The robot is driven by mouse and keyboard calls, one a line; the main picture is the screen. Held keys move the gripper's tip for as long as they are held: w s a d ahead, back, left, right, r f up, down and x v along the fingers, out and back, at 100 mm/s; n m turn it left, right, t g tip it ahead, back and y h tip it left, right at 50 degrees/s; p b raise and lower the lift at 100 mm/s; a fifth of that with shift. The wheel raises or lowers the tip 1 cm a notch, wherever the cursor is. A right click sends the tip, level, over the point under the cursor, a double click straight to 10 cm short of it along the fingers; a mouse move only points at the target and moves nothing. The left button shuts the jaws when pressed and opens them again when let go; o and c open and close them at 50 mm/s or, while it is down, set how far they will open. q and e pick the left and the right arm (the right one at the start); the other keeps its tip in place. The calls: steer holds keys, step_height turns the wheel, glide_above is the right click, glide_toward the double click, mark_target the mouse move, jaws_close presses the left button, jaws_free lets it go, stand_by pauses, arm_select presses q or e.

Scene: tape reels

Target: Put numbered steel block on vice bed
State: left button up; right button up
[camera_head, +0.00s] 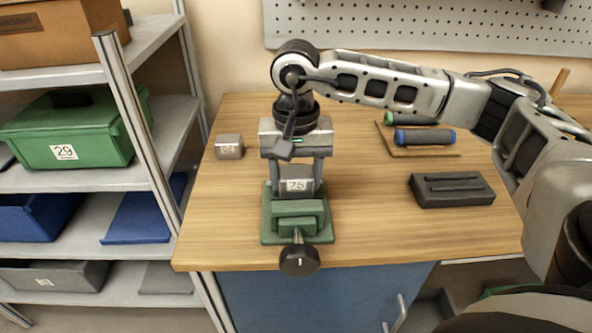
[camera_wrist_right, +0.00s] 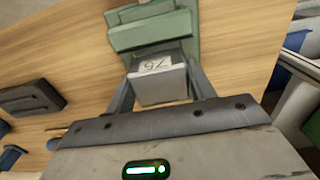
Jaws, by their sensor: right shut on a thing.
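A grey steel block (camera_head: 297,184) with a white label reading 75 is between the fingers of my right gripper (camera_head: 297,172). The right gripper is shut on it from above. The block is at the green vice (camera_head: 298,222), over its bed behind the front jaw; I cannot tell whether it touches the bed. In the right wrist view, the block (camera_wrist_right: 160,80) sits between the two fingers, with the vice (camera_wrist_right: 150,32) just beyond it. The vice has a dark round handle (camera_head: 299,260) at its front. My left gripper is not in view.
Another small steel block (camera_head: 229,146) with a label stands on the table to the left. A dark grey case (camera_head: 451,190) lies at the right, with rolls (camera_head: 425,137) on a brown board behind. A shelf with a green bin (camera_head: 77,130) stands left of the table.

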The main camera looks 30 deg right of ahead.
mark_target(295, 172)
steer(key=shift+f, duration=0.2)
steer(key=o, duration=1.2)
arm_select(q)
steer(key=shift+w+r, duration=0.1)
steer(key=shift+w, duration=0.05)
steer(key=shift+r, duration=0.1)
arm_select(e)
steer(key=shift+r, duration=0.65)
arm_select(q)
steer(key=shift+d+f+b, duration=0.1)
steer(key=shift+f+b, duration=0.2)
steer(key=shift+b, duration=0.2)
arm_select(e)
steer(key=shift+r, duration=5.6)
